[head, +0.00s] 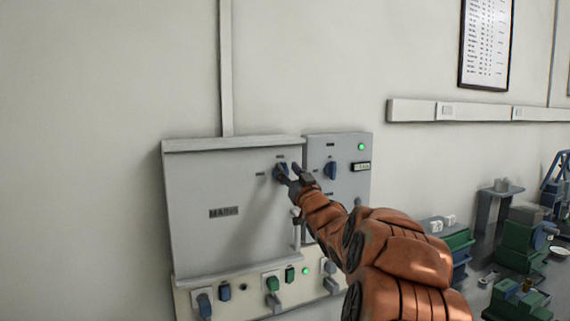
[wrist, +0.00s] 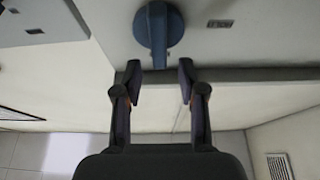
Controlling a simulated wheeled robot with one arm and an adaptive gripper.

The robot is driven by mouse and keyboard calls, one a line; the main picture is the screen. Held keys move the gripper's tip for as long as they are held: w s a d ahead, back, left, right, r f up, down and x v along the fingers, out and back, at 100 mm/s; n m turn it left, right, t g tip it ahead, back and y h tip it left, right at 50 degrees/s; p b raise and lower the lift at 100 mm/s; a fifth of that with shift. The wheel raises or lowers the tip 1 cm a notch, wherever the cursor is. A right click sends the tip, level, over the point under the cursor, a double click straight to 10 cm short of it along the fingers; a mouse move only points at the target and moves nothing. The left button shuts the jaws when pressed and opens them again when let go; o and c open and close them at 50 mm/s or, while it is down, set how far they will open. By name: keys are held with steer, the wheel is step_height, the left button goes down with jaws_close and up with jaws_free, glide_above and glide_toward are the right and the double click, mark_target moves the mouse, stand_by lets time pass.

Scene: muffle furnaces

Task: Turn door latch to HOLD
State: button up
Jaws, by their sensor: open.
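The door latch is a blue round knob with a raised bar (wrist: 158,32), at the upper right of the grey MAINS cabinet door (head: 200,240). In the head view the latch (head: 281,170) is partly covered by my gripper (head: 291,178). In the wrist view the bar runs up and down the picture. My gripper (wrist: 159,76) is open, one finger to each side of the bar's line. The fingertips sit near the bar's lower end in that view; contact cannot be told. Small dark labels (wrist: 220,23) lie beside the latch, too small to read.
A second grey box (head: 345,200) with a blue knob (head: 331,170) and a green lamp stands right of the door. A lower panel (head: 240,299) carries several switches and levers. Green and grey equipment (head: 520,240) stands at the far right. The wall left is bare.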

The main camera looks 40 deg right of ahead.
steer(key=shift+x, duration=1.25)
jaws_close()
